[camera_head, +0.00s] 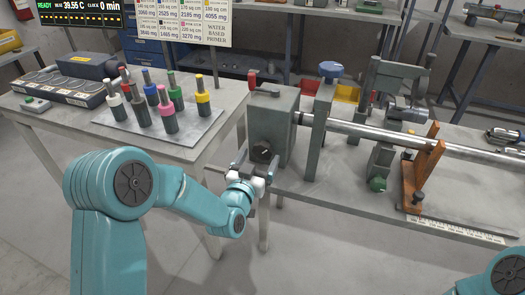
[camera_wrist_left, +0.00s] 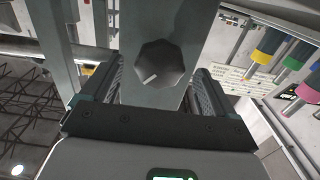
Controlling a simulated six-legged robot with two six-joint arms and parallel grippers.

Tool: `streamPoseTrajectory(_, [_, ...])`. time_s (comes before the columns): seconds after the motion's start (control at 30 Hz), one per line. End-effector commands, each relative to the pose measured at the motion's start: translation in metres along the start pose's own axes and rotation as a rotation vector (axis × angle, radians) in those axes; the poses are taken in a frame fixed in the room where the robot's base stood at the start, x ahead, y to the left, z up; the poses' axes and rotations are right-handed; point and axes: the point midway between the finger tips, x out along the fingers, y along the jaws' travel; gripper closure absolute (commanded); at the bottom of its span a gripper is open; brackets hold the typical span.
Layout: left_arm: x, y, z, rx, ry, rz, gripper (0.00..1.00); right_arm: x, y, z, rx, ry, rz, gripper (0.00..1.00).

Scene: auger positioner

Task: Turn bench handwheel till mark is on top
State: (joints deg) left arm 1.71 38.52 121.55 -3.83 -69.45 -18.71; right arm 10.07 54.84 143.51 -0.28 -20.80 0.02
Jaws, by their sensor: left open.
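The handwheel is a small dark faceted knob (camera_head: 262,151) on the front of a grey block (camera_head: 274,122) at the left end of the bench (camera_head: 330,190). In the left wrist view the knob (camera_wrist_left: 161,62) is in the centre, with a short pale mark (camera_wrist_left: 151,78) below and left of its middle. That view looks upside down against the head view. My left gripper (camera_head: 256,172) is open in front of the knob. In the wrist view its fingers (camera_wrist_left: 160,82) stand on either side of the knob, with gaps visible. My right gripper is out of view.
A steel shaft (camera_head: 350,130) runs right from the block through a grey post (camera_head: 320,125) to an orange bracket (camera_head: 421,170). A red-handled lever (camera_head: 252,80) tops the block. Several colour-banded bottles stand on a plate (camera_head: 190,140) on the left table.

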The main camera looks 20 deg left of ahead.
Motion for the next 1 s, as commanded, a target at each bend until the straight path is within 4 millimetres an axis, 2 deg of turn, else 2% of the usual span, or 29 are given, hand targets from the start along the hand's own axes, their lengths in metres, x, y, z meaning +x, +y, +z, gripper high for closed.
streamPoseTrajectory(0.1, [0.02, 0.0, 0.0, 0.0, 0.001, 0.0, 0.12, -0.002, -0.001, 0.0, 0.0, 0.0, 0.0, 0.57])
streamPoseTrajectory(0.23, [0.033, 0.0, 0.0, 0.0, 0.0, 0.0, 0.12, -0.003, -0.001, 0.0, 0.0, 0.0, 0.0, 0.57])
streamPoseTrajectory(0.57, [0.037, 0.0, 0.001, 0.0, -0.001, 0.0, 0.12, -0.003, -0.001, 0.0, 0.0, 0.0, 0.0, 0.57])
streamPoseTrajectory(0.6, [0.037, 0.0, 0.001, 0.0, -0.001, 0.0, 0.18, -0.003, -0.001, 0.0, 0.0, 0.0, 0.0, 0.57])
streamPoseTrajectory(0.67, [0.037, 0.0, 0.001, 0.0, 0.0, 0.0, 0.38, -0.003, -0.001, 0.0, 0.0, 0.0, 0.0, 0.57])
streamPoseTrajectory(0.73, [0.037, 0.0, 0.001, 0.0, 0.0, 0.0, 0.61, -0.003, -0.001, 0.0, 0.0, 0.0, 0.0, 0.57])
streamPoseTrajectory(0.77, [0.037, 0.0, 0.001, 0.0, 0.0, 0.0, 0.66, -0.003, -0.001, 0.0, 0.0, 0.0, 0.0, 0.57])
streamPoseTrajectory(1.0, [0.037, 0.0, 0.002, 0.014, 0.0, 0.0, 0.66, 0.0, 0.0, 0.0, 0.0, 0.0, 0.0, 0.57])
